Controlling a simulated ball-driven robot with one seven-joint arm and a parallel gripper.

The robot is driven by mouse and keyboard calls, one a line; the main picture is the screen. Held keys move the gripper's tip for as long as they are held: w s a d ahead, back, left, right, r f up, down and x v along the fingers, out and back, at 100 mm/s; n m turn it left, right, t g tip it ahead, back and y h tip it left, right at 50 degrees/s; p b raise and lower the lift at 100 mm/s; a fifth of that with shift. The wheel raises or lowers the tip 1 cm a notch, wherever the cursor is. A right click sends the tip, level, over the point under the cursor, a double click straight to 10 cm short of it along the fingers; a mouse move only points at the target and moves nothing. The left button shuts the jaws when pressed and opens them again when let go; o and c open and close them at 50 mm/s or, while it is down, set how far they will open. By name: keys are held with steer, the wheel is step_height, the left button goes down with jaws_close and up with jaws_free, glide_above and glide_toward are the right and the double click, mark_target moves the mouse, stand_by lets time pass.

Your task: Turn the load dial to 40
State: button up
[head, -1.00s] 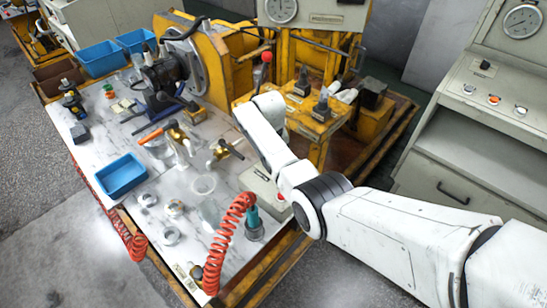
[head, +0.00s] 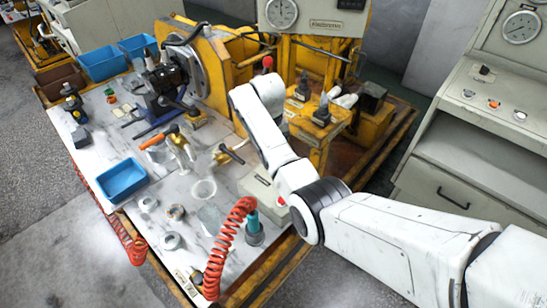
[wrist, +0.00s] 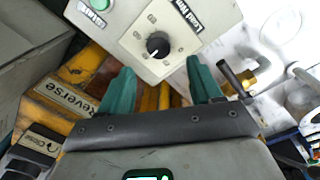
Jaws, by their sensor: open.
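The load dial is a black round knob (wrist: 158,45) on a pale square plate with small numbers around it, on a grey control box (wrist: 217,12). The label beside it appears turned in the wrist view. The numbers and the pointer's exact setting are too small to read surely. My gripper (wrist: 162,86) is open, its two green fingers apart and empty. In the wrist view the knob lies beyond the fingertips, between their lines, with no visible contact. In the head view a grey box (head: 262,190) is partly behind my arm; my fingers are hidden there.
A green button (wrist: 98,4) sits near the knob. A yellow frame with a "Reverse" label (wrist: 68,98) lies at left in the wrist view. In the head view, a blue tray (head: 122,180), a red coiled hose (head: 222,235) and brass fittings (head: 180,150) crowd the bench.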

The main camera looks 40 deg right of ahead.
steer(key=shift+a+r, duration=0.1)
steer(key=shift+r, duration=1.85)
steer(key=shift+f, duration=0.1)
